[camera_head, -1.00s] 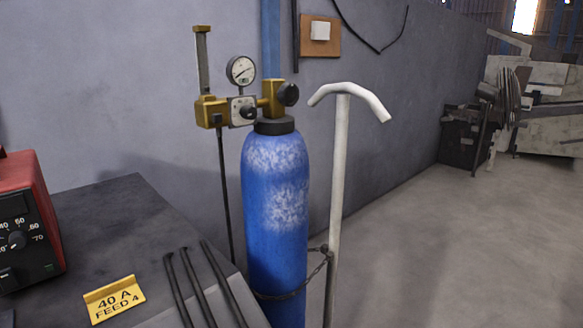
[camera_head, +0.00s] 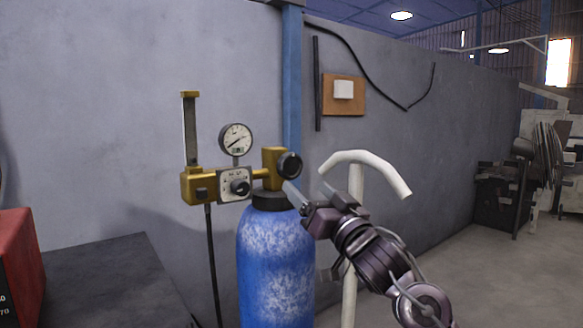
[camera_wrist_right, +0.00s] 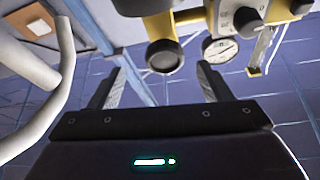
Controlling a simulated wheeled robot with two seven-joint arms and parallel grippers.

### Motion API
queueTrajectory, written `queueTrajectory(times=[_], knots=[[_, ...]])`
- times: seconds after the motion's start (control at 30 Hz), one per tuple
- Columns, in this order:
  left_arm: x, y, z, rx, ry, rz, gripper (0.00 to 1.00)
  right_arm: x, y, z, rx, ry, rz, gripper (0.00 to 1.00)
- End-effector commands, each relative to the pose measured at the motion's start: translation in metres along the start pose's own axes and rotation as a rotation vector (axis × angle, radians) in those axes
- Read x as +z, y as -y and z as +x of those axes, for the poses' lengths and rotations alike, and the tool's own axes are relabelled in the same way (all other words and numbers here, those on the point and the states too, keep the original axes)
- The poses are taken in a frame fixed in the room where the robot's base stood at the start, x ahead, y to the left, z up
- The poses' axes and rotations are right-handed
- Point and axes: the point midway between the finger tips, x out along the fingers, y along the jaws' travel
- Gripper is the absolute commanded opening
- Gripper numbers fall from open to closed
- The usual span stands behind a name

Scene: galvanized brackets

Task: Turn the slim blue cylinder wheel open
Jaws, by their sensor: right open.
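The slim blue cylinder (camera_head: 275,265) stands upright against the wall in the head view, with a brass valve on top. Its dark round wheel (camera_head: 289,164) sits on the valve's right side. My right gripper (camera_head: 309,190) is open and empty, just right of and slightly below the wheel. In the right wrist view, the wheel (camera_wrist_right: 165,56) shows between and beyond the open fingertips (camera_wrist_right: 159,69), with no clear contact. My left gripper is in neither view.
A white trolley handle (camera_head: 365,160) stands close behind my right gripper and also shows in the right wrist view (camera_wrist_right: 50,105). A gauge (camera_head: 235,139) and brass regulator (camera_head: 200,187) sit left of the valve. A dark bench (camera_head: 110,285) and red machine (camera_head: 20,265) are at lower left.

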Motion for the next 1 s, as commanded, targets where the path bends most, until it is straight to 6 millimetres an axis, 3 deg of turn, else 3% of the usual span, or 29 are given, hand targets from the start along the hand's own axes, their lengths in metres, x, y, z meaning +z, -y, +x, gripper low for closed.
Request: queueTrajectory(times=[0.2,0.6,1.0], knots=[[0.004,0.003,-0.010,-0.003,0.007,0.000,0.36,-0.014,0.006,0.020,-0.022,-0.018,0.003,0.72],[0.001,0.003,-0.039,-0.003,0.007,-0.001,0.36,-0.013,0.006,0.076,-0.021,-0.016,0.002,0.72],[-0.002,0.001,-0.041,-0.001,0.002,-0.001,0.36,-0.011,0.006,0.082,-0.020,-0.018,0.001,0.71]])
